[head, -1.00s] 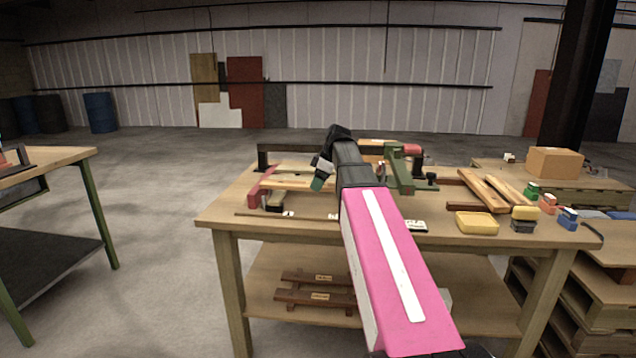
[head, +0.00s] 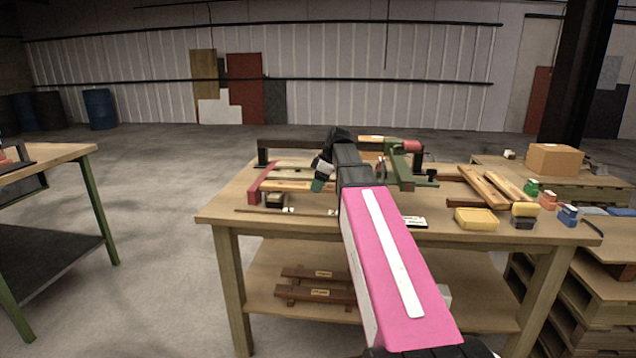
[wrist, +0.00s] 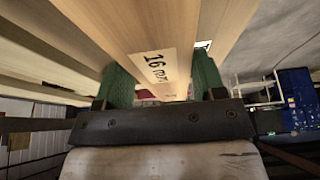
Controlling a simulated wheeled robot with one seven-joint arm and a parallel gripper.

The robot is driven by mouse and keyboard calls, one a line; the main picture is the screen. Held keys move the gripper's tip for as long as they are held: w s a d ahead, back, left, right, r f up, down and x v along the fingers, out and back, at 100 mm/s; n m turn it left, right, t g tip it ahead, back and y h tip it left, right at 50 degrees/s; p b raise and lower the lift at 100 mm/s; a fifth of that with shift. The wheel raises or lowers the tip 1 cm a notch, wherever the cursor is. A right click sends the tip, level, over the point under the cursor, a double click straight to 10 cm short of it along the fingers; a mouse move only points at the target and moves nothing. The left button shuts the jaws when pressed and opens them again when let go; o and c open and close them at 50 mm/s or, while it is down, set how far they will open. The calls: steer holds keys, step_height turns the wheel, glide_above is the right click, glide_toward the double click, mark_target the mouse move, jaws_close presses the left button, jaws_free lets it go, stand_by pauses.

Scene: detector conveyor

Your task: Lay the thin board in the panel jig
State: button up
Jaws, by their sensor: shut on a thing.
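My gripper (head: 318,182) is over the left part of the workbench, at the panel jig (head: 264,180), which has a red rail at its left end and a dark bar along its back. In the wrist view, the green fingers of my gripper (wrist: 160,90) are shut on a pale wooden board (wrist: 143,45) with a "16 mm" label. The held board (head: 298,186) also shows in the head view, running left from the fingers to the red rail. My arm hides the middle of the jig. I cannot tell whether the board rests on it.
A green clamp (head: 403,165) stands at the jig's right. Two more wooden boards (head: 484,190) lie to the right on a support. A yellow tray (head: 477,219) and small coloured stampers (head: 567,215) are at the bench's right front. Wooden racks (head: 319,292) lie on the lower shelf.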

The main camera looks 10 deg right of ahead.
steer(key=shift+f, duration=0.55)
steer(key=o, duration=1.1)
steer(key=shift+r, duration=0.1)
steer(key=v, duration=1)
steer(key=shift+d+r, duration=0.1)
steer(key=shift+r, duration=0.2)
steer(key=shift+s, duration=0.15)
